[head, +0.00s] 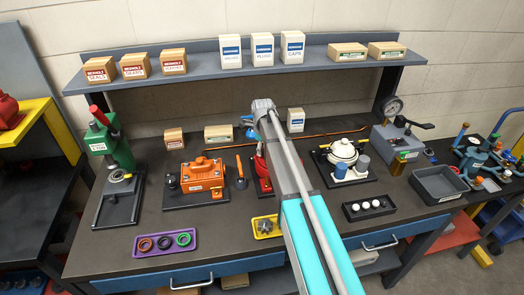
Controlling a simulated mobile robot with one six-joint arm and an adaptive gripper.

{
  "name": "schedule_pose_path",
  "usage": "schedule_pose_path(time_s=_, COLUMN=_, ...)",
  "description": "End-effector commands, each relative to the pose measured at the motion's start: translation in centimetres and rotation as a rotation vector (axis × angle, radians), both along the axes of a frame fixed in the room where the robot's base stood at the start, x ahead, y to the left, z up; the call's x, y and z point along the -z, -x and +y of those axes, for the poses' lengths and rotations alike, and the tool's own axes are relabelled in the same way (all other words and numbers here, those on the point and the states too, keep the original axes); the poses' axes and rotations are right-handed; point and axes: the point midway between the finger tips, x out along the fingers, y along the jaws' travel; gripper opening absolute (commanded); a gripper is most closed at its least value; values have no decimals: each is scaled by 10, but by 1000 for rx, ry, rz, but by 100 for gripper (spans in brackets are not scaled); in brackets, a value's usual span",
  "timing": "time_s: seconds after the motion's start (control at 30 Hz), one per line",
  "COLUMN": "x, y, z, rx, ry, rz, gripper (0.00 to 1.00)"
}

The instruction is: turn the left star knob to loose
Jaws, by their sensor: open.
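I cannot clearly make out a star knob in the head view. A small dark knob-like part (172,181) sits at the left end of the black plate under the orange motor (203,175), but its shape is too small to tell. A red motor (262,172) stands in the middle, mostly hidden behind my arm. A white motor (343,153) stands on a black plate to the right. My arm reaches from the bottom over the bench middle.
A green press (112,150) stands at the left. A purple tray (165,242) with rings, a yellow tray (277,233) and a black tray (352,213) lie in front. A gauge unit (395,135) and grey bin (448,193) stand right. Boxes fill the shelf (200,71) above.

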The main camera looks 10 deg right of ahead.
Motion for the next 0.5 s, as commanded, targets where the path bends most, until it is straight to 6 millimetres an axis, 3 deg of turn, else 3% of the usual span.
schedule_pose_path(time_s=0.23, x=0, y=0, z=0, rx=0, ry=0, rz=0, gripper=73)
schedule_pose_path(time_s=0.5, x=0, y=0, z=-1, rx=1, ry=0, rz=0, gripper=25)
